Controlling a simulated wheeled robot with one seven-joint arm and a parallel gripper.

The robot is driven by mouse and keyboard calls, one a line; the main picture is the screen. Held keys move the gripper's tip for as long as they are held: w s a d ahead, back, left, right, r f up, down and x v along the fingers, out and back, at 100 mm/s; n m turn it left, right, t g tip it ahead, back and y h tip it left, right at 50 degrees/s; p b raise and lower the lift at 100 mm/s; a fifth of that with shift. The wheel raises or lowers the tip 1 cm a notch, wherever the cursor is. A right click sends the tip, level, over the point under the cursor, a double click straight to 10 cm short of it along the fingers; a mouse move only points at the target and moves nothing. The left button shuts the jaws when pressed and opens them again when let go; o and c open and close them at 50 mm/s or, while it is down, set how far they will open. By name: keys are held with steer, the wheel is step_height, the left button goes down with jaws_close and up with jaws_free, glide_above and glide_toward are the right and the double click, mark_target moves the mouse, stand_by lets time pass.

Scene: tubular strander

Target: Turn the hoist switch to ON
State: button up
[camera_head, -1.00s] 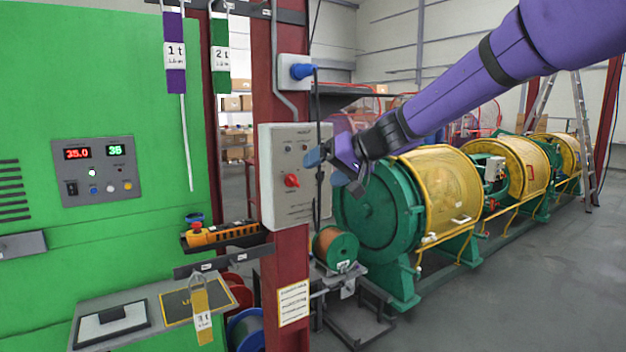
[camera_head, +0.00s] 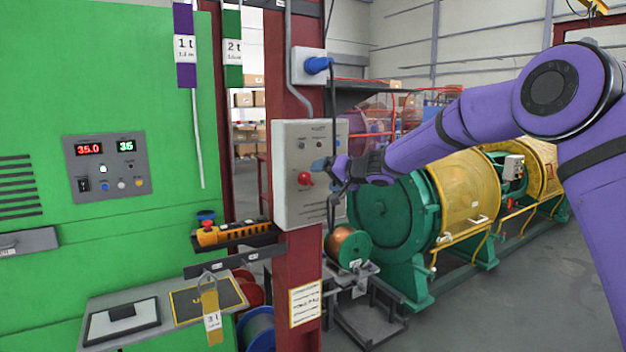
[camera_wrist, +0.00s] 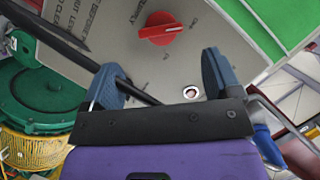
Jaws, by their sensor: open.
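The hoist switch is a red rotary knob (camera_head: 305,179) on a grey control box (camera_head: 297,215) fixed to a red column. In the wrist view the red knob (camera_wrist: 163,28) sits on the box face (camera_wrist: 120,45), just beyond the fingertips. Printed marks surround it, too small to read surely. My gripper (camera_head: 328,168) is at the right side of the box in the head view. In the wrist view my gripper (camera_wrist: 160,80) is open and empty, its blue fingers apart, with the knob ahead of the gap between them. I cannot tell any contact.
A dark cable (camera_wrist: 60,40) crosses the wrist view near the left finger. A blue plug (camera_head: 318,65) sits above the box. An orange pendant (camera_head: 215,234) rests on a shelf left of the column. A green and yellow strander (camera_head: 390,215) stands behind right.

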mark_target(309, 179)
steer(key=x, duration=0.6)
steer(key=c, duration=0.9)
